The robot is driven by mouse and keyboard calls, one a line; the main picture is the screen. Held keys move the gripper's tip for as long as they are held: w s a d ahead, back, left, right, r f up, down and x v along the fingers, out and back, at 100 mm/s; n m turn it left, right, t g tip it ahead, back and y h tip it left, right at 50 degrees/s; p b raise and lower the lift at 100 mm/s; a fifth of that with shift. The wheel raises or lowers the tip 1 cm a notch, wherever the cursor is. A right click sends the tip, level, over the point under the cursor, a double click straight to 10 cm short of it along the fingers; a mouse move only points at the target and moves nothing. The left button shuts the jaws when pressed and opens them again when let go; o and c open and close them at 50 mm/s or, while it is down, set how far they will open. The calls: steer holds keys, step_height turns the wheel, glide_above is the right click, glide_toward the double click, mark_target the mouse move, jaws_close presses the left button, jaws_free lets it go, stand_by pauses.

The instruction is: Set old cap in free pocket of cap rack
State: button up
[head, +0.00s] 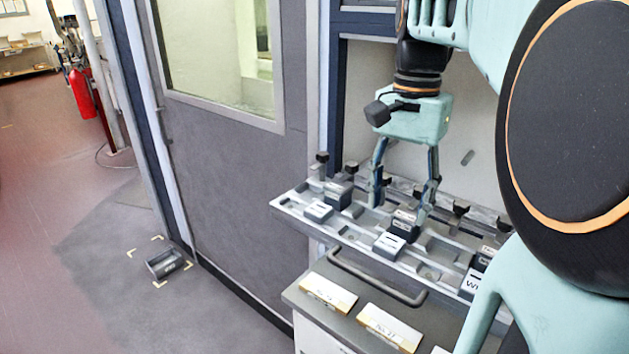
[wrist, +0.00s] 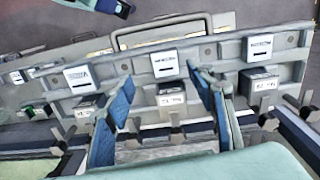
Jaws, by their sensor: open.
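The long grey rack (head: 285,205), which I take as the cap rack, runs along the bench and holds several dark blocks with pale labels. My gripper (head: 403,208) is open above it, fingers pointing down on either side of one labelled block (head: 405,221). In the wrist view the blue fingers (wrist: 160,78) straddle that grey block (wrist: 171,99), with a white-labelled block (wrist: 165,65) just beyond. Nothing is visibly held; whether the fingers touch the block I cannot tell. Which piece is the old cap, and which pocket is free, I cannot tell.
Black knobs on posts (head: 460,207) stand along the rack's back. In front are a cabinet handle (head: 375,278) and labelled cards (head: 328,293). A small dark box (head: 165,263) sits on the floor inside corner marks. A grey door (head: 225,180) stands left.

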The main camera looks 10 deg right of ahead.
mark_target(390, 242)
steer(key=shift+m, duration=0.4)
steer(key=f+b, duration=0.6)
steer(key=w+f+b, duration=0.1)
steer(key=f+b, duration=0.2)
steer(key=shift+d+f, duration=0.15)
steer(key=c, duration=1.3)
steer(key=shift+o, duration=0.2)
step_height(390, 242, up, 6)
steer(key=p, duration=0.6)
step_height(390, 242, up, 3)
steer(key=p, duration=0.2)
steer(key=shift+p, duration=0.4)
